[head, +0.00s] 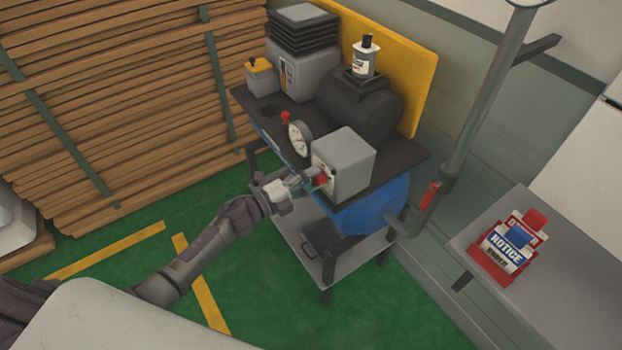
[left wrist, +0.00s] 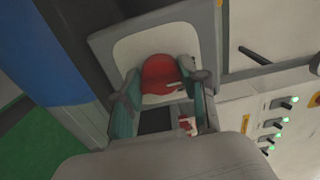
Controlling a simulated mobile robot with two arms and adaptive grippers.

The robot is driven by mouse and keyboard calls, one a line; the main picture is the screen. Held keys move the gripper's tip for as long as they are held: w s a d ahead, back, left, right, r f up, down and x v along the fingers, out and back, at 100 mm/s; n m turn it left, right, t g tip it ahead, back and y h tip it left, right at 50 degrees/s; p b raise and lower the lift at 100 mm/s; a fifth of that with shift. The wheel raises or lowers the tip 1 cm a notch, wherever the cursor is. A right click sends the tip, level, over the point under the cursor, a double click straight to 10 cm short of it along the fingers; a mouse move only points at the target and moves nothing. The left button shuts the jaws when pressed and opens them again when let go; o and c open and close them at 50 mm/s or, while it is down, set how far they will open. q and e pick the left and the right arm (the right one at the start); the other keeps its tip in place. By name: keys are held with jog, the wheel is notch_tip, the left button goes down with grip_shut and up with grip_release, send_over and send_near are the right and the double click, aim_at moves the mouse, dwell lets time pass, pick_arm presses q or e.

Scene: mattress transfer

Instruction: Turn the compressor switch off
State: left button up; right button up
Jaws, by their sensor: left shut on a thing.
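The compressor (head: 362,110) stands on a cart, with a grey switch box (head: 350,160) at the front of its dark top. A red switch knob (head: 321,180) is on the box's front face, partly hidden by my left gripper (head: 308,181). In the left wrist view the red knob (left wrist: 160,74) sits on a pale plate, between the two fingers of my left gripper (left wrist: 160,90). The fingers are closed on the knob's sides. The knob's exact angle is hard to read. My right gripper is not in view.
A round gauge (head: 300,138) is beside the switch box. A bottle (head: 365,57) stands on the compressor. Stacked planks (head: 110,100) fill the left. A grey table (head: 560,285) with red notice tags (head: 508,248) is at right. Green floor is clear in front.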

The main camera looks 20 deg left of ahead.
pick_arm(q)
jog(key=o, duration=1.2)
jog(key=shift+c, duration=0.2)
jog(key=v, duration=1.2)
jog(key=shift+a, duration=0.1)
jog(key=s+a+f+n+g+y, duration=0.1)
jog(key=s+a+f+n+y, duration=0.25)
jog(key=f, duration=0.65)
jog(key=s+f+n+g+y, duration=0.1)
jog(key=s+f+n+y, duration=0.25)
jog(key=f+n, duration=0.4)
jog(key=s+a+f+n+g+y, duration=0.2)
jog(key=s+f+n, duration=0.2)
jog(key=f, duration=0.7)
jog(key=s+d+f+n+g, duration=0.2)
jog(key=s+f, duration=0.3)
jog(key=s, duration=0.5)
jog(key=s+d+f+n+g+y, duration=0.1)
jog(key=s+d+f+n+g, duration=0.1)
jog(key=s+f, duration=0.4)
jog(key=s+d+f+n+g+y, duration=0.1)
jog(key=s+d+f+n+g, duration=0.2)
jog(key=s, duration=1.1)
notch_tip(320, 180, down, 2)
jog(key=shift+s+f+n+g+b, duration=0.15)
jog(key=shift+s+n+g+b, duration=0.25)
jog(key=shift+g, duration=0.7)
